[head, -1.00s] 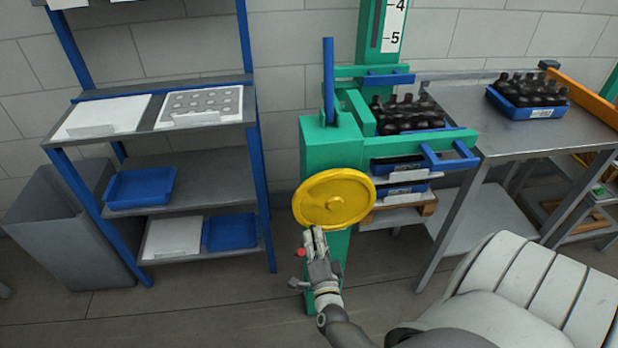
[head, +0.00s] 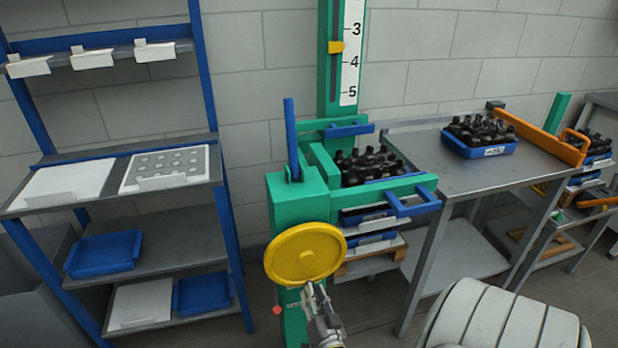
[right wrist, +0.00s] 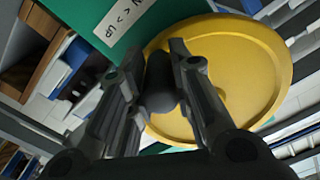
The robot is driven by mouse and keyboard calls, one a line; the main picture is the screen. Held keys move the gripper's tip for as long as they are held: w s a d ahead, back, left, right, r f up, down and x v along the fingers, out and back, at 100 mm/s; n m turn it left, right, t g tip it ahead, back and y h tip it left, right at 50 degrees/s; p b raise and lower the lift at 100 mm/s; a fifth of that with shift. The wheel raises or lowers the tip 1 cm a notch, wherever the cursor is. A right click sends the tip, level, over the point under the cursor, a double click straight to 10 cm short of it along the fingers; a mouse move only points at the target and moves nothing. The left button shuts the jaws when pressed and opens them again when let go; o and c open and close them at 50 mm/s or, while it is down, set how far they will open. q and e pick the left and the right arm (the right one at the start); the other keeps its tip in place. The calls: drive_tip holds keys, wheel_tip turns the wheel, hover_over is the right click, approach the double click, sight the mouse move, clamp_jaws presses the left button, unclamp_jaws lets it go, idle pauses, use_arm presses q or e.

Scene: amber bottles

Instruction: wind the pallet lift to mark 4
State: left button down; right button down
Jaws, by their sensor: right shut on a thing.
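The pallet lift is a green frame (head: 303,197) with a yellow handwheel (head: 305,252) on its front. The wheel's dark handle (right wrist: 160,85) sits between the fingers of my right gripper (right wrist: 160,75) in the right wrist view. In the head view my right gripper (head: 312,293) is shut at the wheel's lower edge. On the mast a yellow pointer (head: 336,47) stands about halfway between 3 and 4 on the white scale (head: 351,75). A crate of dark bottles (head: 368,168) is in the lift. My left gripper is not in view.
A blue-legged shelf (head: 110,150) with trays and boards stands left. A steel table (head: 450,175) to the right bears a blue crate of bottles (head: 480,148). An orange bar (head: 538,137) runs along its right edge. More blue crates are stacked under the lift's bottles.

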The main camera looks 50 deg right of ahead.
drive_tip(key=shift+s+d+f, duration=0.1)
drive_tip(key=shift+s+f, duration=0.2)
drive_tip(key=c, duration=1.4)
unclamp_jaws()
drive_tip(key=shift+c, duration=0.2)
drive_tip(key=shift+o, duration=0.9)
drive_tip(key=shift+d, duration=0.1)
drive_tip(key=shift+w+r, duration=0.1)
drive_tip(key=shift+r, duration=0.1)
drive_tip(key=v, duration=1.2)
drive_tip(key=shift+a, duration=0.2)
